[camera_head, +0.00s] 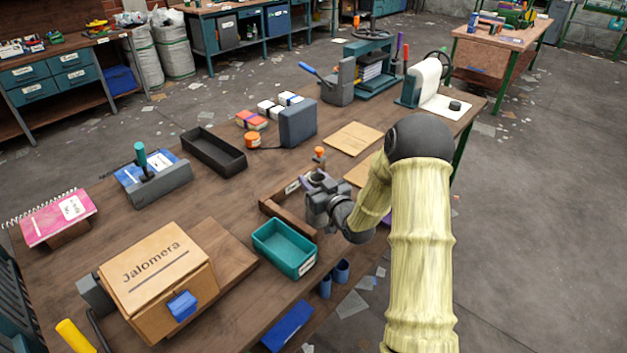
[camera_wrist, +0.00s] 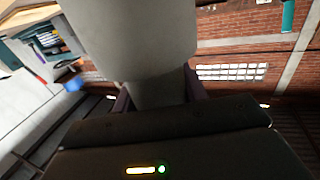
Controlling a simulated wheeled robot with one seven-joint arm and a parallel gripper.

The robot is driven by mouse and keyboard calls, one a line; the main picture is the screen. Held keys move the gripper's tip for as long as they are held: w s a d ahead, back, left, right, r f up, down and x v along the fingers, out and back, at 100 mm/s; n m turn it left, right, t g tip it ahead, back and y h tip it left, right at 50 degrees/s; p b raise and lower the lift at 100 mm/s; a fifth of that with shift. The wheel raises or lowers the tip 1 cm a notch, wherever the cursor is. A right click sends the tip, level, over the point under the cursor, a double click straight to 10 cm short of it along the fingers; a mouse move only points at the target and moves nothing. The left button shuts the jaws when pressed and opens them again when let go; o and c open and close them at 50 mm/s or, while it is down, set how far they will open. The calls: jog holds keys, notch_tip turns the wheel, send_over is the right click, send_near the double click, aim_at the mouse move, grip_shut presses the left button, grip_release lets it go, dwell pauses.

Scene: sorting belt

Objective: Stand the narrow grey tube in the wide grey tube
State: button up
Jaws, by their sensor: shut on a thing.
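My gripper (camera_head: 317,183) is low over the right side of the bench, beside a brown wooden holder (camera_head: 284,216). In the wrist view, its fingers (camera_wrist: 158,92) are shut on a pale grey piece (camera_wrist: 155,82). A wider pale grey rounded body (camera_wrist: 130,35) fills the top of that view directly above this piece. I cannot tell whether the two are one tube or two. In the head view, the gripper mostly hides what it holds. I cannot pick out a separate wide grey tube there.
A teal tray (camera_head: 283,247) stands in front of my gripper. A small orange-topped item (camera_head: 319,155) stands just behind it. Bare bench lies between the trays.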

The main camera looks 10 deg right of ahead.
jog(key=shift+f+b, duration=0.3)
jog(key=shift+f, duration=0.05)
jog(key=o, duration=0.9)
jog(key=shift+o, duration=0.2)
jog(key=shift+r, duration=0.1)
jog(key=shift+r+p, duration=0.8)
jog(key=shift+p, duration=0.2)
jog(key=b+v, duration=0.2)
jog(key=v, duration=1)
jog(key=shift+f, duration=0.25)
